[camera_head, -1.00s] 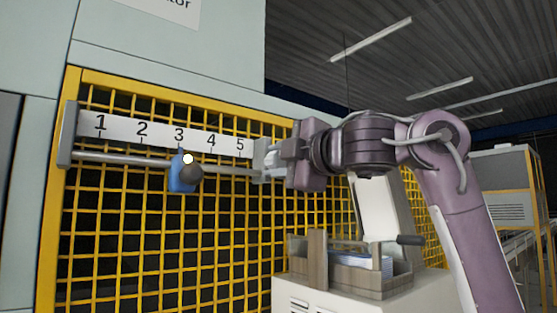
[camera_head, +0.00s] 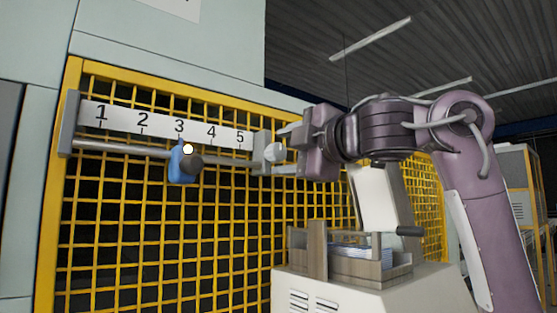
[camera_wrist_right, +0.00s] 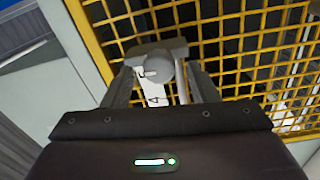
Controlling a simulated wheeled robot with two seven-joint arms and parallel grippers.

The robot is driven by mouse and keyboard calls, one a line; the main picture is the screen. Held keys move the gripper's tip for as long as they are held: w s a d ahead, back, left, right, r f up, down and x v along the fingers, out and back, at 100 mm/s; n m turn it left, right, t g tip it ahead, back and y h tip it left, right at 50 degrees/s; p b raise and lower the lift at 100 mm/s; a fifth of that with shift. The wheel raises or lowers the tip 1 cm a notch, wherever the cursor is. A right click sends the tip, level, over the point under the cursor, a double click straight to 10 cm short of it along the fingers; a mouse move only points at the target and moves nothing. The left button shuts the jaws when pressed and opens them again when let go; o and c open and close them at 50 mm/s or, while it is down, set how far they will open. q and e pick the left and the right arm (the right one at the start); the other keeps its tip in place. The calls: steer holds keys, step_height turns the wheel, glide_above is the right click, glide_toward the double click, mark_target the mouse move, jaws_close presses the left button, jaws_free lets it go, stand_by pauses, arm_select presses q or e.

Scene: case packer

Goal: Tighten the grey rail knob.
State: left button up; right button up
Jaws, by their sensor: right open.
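A rail (camera_head: 120,147) runs along a yellow mesh guard under a scale (camera_head: 160,125) numbered 1 to 5. A light grey round knob (camera_head: 275,152) sits at the bracket on the rail's right end. My right gripper (camera_head: 286,151) is open at this knob, its fingers above and below it in the head view. In the right wrist view the grey knob (camera_wrist_right: 160,69) lies between the fingertips; I cannot tell whether they touch it. My left gripper is not in view.
The yellow mesh guard (camera_head: 130,262) lies close behind the rail. Below my right arm, a wooden box (camera_head: 370,272) with a stack of sheets stands on a white cabinet (camera_head: 345,300). A pale panel (camera_head: 375,200) with a dark handle rises beside it.

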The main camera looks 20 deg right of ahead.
steer(key=b+v, duration=0.2)
steer(key=v, duration=0.3)
steer(key=shift+s, duration=0.25)
steer(key=shift+w, duration=0.1)
